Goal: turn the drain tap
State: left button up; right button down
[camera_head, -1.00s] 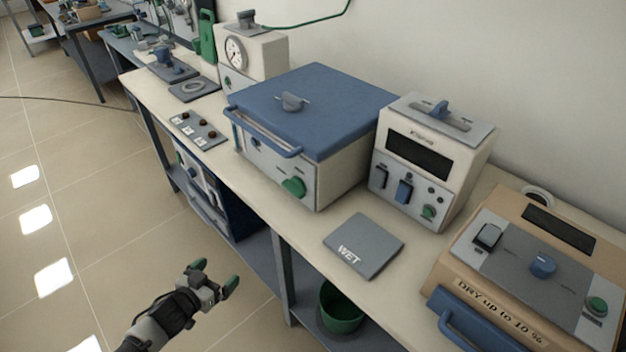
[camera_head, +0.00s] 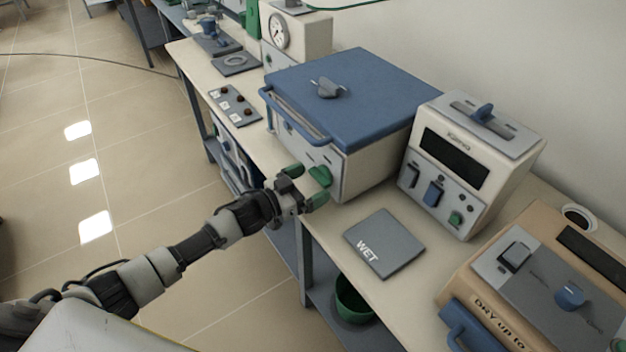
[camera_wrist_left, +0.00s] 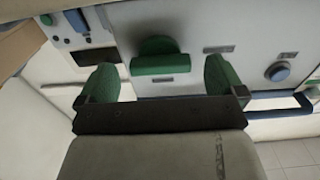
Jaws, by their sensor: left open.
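The drain tap looks to be the green knob (camera_head: 320,176) low on the front of the blue-lidded box (camera_head: 345,100). In the left wrist view the green knob (camera_wrist_left: 158,57) has a wide bar-shaped grip and sits on a pale panel. My left gripper (camera_head: 305,184) is open, its green fingertips just in front of the knob. In the left wrist view the fingertips (camera_wrist_left: 160,82) stand apart on either side of the knob, which lies beyond them. I see no contact. My right gripper is not in view.
A blue handle (camera_head: 295,118) runs along the box front. A grey WET plate (camera_head: 385,243) lies on the bench to the right. A control box (camera_head: 465,160) and a tan unit (camera_head: 545,285) stand further right. A green bucket (camera_head: 353,300) sits below the bench.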

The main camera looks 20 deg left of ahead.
pick_arm(q)
jog(key=shift+w+d, duration=0.35)
jog(key=shift+w, duration=0.05)
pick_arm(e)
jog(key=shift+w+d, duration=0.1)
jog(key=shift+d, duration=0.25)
pick_arm(q)
jog(key=c, duration=0.9)
